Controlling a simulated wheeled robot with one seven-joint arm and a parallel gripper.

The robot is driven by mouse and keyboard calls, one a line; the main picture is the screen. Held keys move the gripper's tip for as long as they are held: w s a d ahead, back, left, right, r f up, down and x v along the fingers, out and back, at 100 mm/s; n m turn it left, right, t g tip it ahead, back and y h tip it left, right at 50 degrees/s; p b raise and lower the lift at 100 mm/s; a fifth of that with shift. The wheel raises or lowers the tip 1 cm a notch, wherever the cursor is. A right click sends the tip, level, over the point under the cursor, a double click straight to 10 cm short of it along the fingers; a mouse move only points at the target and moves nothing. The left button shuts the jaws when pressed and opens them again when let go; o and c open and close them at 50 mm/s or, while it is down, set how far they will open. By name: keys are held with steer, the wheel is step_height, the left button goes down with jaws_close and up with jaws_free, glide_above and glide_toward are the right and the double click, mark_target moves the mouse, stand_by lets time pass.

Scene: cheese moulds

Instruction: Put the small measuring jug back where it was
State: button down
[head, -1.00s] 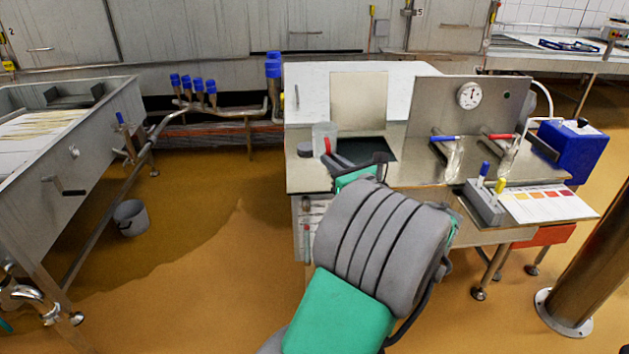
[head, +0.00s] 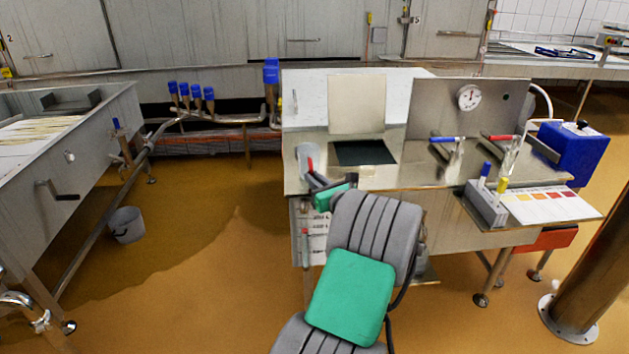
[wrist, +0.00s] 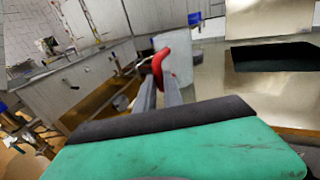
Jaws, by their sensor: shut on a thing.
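The small measuring jug (head: 303,153) is clear, with a red handle, at the left end of the steel bench (head: 400,178). My gripper (head: 313,178) reaches it from the front and is shut on the red handle. In the wrist view, the jug (wrist: 185,47) looks pale and see-through, and its handle is between the fingers of my gripper (wrist: 160,78). The jug looks about upright. I cannot tell whether its base touches the bench top.
A dark mat (head: 365,153) lies right of the jug, with a pale board (head: 357,104) standing behind it. A gauge panel (head: 430,105), a pen block (head: 485,205) and a colour chart (head: 545,205) are farther right. A vat (head: 100,130) stands left across open floor.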

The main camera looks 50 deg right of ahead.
steer(key=c, duration=1.5)
jaws_free()
steer(key=shift+f, duration=0.15)
steer(key=shift+o, duration=0.2)
